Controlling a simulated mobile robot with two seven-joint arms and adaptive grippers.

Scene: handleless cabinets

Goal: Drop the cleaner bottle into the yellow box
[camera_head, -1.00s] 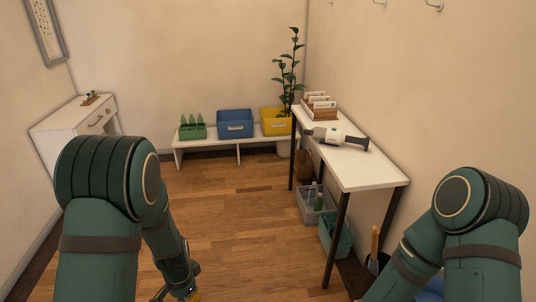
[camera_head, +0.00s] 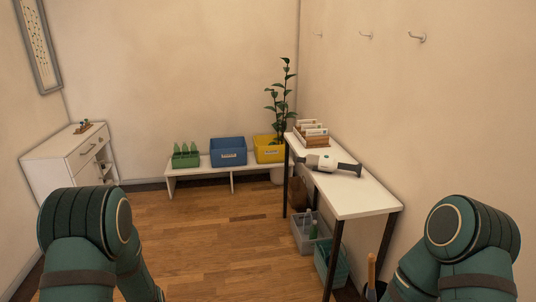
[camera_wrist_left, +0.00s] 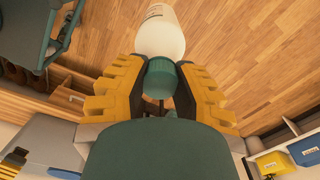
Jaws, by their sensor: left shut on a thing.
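The cleaner bottle (camera_wrist_left: 160,36) shows in the left wrist view, with a white body and a dark green cap. My left gripper (camera_wrist_left: 160,76) has its yellow fingers shut on the bottle at the cap end, and the bottle hangs over the wooden floor. The yellow box (camera_head: 270,155) stands on the right end of a low white bench at the back wall in the head view; a yellow box also shows at the lower right of the left wrist view (camera_wrist_left: 271,163). My left gripper is outside the head view. My right gripper is in neither view.
A blue box (camera_head: 228,152) and a green caddy (camera_head: 186,160) share the bench (camera_head: 205,171). A white table (camera_head: 352,190) with a handheld vacuum (camera_head: 322,163) is at right, bins (camera_head: 303,238) below. The floor's middle is clear.

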